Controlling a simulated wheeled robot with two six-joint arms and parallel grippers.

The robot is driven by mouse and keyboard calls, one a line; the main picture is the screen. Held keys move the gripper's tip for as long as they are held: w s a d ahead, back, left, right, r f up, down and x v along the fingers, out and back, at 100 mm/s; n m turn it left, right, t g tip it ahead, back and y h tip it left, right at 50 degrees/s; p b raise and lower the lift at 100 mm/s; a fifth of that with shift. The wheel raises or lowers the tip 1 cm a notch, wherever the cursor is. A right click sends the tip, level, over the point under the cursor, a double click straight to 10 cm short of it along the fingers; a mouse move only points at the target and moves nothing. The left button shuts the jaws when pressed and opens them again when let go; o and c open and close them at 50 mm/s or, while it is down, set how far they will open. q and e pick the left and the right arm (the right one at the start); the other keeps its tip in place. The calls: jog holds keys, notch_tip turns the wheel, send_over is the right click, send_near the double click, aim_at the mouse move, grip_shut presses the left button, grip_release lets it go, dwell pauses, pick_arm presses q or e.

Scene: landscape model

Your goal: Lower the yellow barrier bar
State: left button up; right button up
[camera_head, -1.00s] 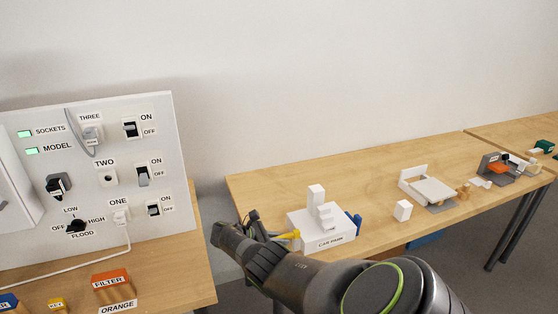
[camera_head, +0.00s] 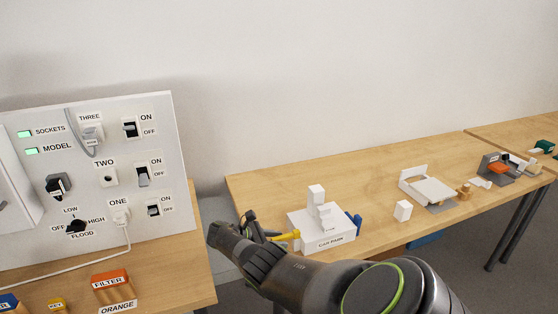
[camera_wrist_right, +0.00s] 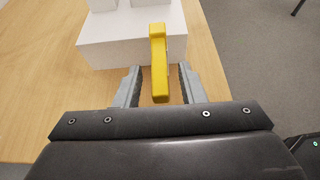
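The yellow barrier bar (camera_head: 288,236) sticks out to the left from the white CAR PARK block (camera_head: 322,240). In the right wrist view the bar (camera_wrist_right: 158,64) points toward me from the white block (camera_wrist_right: 130,42). My right gripper (camera_head: 256,226) is at the bar's free end. Its two fingers (camera_wrist_right: 158,88) are apart, one on each side of the bar, with a gap visible on both sides. My left gripper is in neither view.
A blue part (camera_head: 354,223) stands at the block's right side. A small white block (camera_head: 403,210) and a white-and-grey model (camera_head: 428,190) are farther right on the table. A switch panel (camera_head: 150,110) stands at the left. The table behind the CAR PARK block is clear.

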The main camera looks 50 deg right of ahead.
jog(key=b+v, duration=0.2)
jog(key=v, duration=1.4)
jog(key=shift+a, duration=0.25)
jog(key=shift+w, duration=0.1)
